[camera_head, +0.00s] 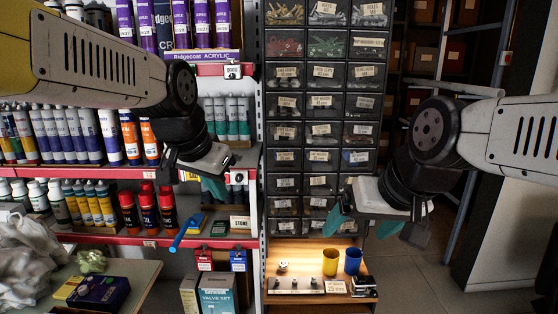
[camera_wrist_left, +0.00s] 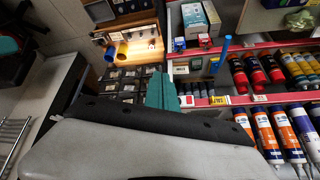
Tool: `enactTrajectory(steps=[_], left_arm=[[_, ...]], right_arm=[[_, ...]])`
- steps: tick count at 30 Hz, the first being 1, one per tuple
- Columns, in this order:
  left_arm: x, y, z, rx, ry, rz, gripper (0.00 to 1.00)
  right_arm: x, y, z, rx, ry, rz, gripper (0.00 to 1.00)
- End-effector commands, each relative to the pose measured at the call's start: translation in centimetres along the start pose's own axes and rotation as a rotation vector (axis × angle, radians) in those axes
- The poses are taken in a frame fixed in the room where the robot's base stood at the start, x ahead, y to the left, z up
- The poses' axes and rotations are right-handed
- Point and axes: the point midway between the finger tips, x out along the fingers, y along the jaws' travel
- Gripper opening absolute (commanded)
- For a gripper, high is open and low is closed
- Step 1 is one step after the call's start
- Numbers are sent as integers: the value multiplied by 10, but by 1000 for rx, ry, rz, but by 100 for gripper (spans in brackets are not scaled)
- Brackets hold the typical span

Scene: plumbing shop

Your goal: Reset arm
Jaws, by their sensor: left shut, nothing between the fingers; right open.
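My left gripper (camera_head: 215,188) is in front of the left shelves, its teal fingers shut and empty. Its fingers also show closed together in the left wrist view (camera_wrist_left: 161,90), pointing away from the camera. My right gripper (camera_head: 372,230) hangs in front of the drawer cabinet's right side, its teal fingers spread apart with nothing seen between them. Both arms reach in from the sides of the head view. Neither gripper is seen touching the shelves or the cabinet.
Shelves (camera_head: 110,174) of tubes, bottles and spray cans stand at left. A drawer cabinet (camera_head: 285,160) is in the middle, above a lit ledge with a yellow cup (camera_head: 330,262) and a blue cup (camera_head: 352,261). A blue stick (camera_head: 188,232) juts from the lower shelf. Floor shows at right.

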Motion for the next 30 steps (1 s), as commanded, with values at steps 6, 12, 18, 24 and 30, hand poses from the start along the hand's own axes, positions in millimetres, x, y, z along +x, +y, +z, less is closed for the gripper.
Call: enactTrajectory(steps=[6,12,18,24,30], left_arm=[[-16,14,72,-298,25,37,0],[-16,19,91,-385,29,57,0],[-16,19,91,-386,28,56,0],[-16,19,90,-385,29,56,0],[-16,19,90,-384,29,55,0]], right_arm=[[0,0,0,0,0,0,87],[0,0,0,0,0,0,87],[0,0,0,0,0,0,87],[0,0,0,0,0,0,87],[0,0,0,0,0,0,87]])
